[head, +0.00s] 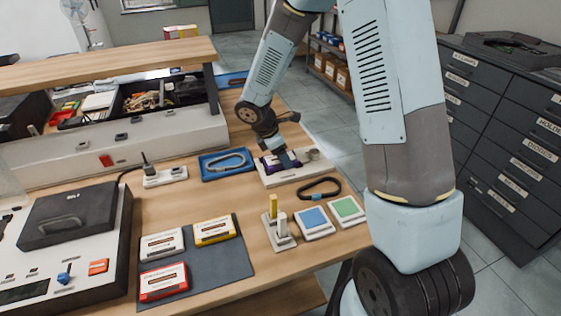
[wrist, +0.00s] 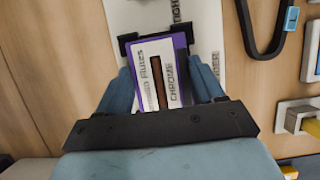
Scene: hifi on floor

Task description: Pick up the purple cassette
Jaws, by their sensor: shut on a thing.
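The purple cassette (wrist: 160,72) has a purple edge and a white label with dark print. In the wrist view it sits between the two blue fingers of my gripper (wrist: 161,85), which are shut on its sides. In the head view my gripper (head: 285,160) is at a pale board (head: 297,175) on the table, and the purple cassette (head: 268,166) shows partly beside the fingers. A dark holder edge shows at the cassette's far end in the wrist view. I cannot tell whether the cassette still touches the board.
A blue tray (head: 227,164) with a carabiner lies left of the board. A black strap loop (head: 320,189) lies in front. White, yellow and red cassettes lie on a dark mat (head: 238,262). Blue and green pads (head: 347,208) and a small block stand (head: 277,232) are near the right edge.

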